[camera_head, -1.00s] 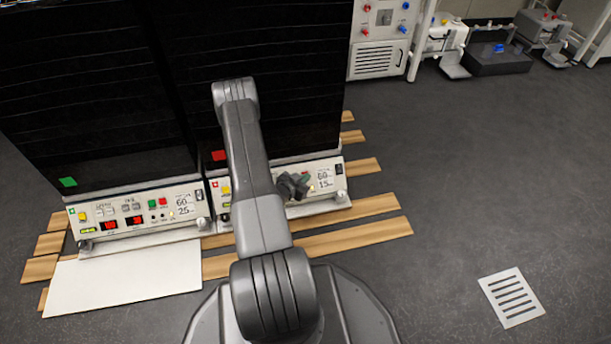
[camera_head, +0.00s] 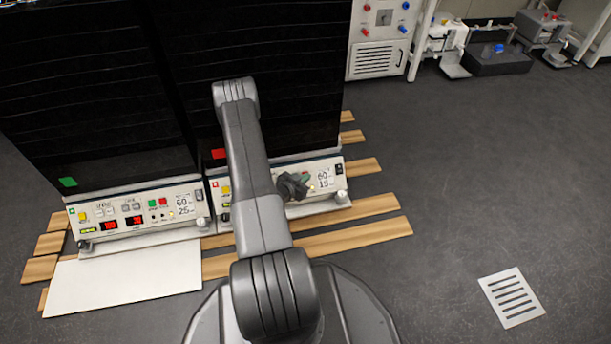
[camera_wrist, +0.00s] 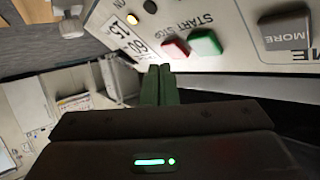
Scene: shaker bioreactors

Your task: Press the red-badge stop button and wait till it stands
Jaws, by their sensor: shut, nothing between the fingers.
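The red-badge shaker's control panel (camera_head: 325,184) is on the right unit, below the red badge (camera_head: 219,154). In the wrist view its red stop button (camera_wrist: 175,49) sits beside the green START button (camera_wrist: 205,43). My gripper (camera_wrist: 160,70) is shut and empty, its fingertips close to the red button. I cannot tell whether they touch it. In the head view my gripper (camera_head: 293,187) is in front of this panel and my arm hides part of the panel, including any speed display. A lit lamp (camera_wrist: 132,19) shows near the printed 60 and 15.
The green-badge (camera_head: 68,182) unit stands to the left, with its own panel (camera_head: 135,214) and lit red displays. Wooden slats (camera_head: 350,237) and a white board (camera_head: 125,280) lie on the floor in front. The floor to the right is clear around a grate (camera_head: 511,298).

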